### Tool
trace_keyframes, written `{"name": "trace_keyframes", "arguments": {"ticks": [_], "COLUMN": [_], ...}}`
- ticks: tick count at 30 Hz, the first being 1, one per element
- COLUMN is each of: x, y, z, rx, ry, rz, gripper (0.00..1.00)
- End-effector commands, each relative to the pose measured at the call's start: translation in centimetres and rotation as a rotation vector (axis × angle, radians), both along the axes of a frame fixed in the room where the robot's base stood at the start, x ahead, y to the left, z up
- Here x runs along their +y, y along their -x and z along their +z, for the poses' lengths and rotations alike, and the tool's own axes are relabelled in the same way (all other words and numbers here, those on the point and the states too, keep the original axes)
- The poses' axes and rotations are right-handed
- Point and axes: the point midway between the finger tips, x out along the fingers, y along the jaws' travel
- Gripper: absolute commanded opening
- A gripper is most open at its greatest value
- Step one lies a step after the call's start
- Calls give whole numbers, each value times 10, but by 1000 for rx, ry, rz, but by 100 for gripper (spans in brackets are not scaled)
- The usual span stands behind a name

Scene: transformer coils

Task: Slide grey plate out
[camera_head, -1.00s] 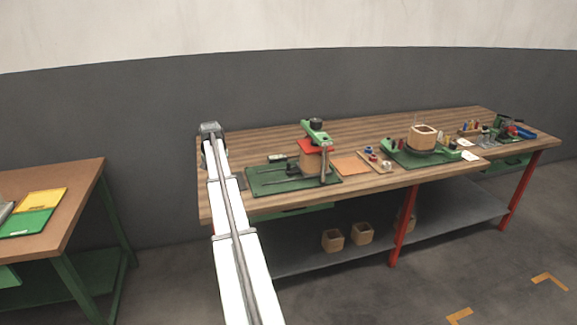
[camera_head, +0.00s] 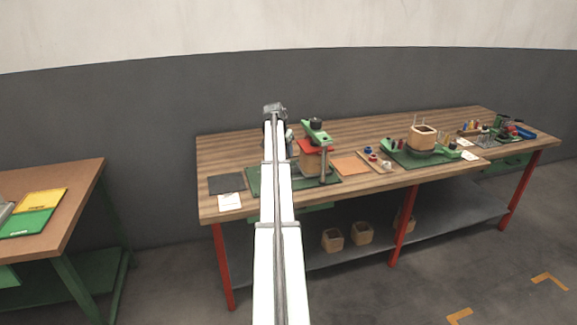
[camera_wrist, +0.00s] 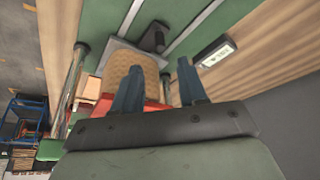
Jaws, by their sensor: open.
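In the wrist view a flat grey plate (camera_wrist: 120,44) shows at the end of a tan coil block (camera_wrist: 122,66), above the green base. The red plate (camera_wrist: 155,104) lies nearer, partly behind my fingers. In the head view my gripper (camera_head: 274,108) is up and just left of the green press (camera_head: 316,134), which holds the coil block and red plate. The grey plate cannot be made out there.
A dark grey flat square (camera_head: 227,183) and a white card (camera_head: 230,201) lie at the table's left end. An orange sheet (camera_head: 350,165), a parts tray (camera_head: 376,162) and another green fixture (camera_head: 420,158) stand to the right. The back of the table is clear.

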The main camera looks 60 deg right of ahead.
Motion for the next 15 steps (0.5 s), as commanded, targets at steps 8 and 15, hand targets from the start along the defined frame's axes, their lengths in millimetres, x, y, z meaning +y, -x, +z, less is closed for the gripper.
{"name": "trace_keyframes", "arguments": {"ticks": [8,15], "x": [-20,-32], "y": [0,0], "z": [-46,-75], "rx": [0,0], "ry": [-1,-1], "rz": [1,0], "gripper": [42,42]}}
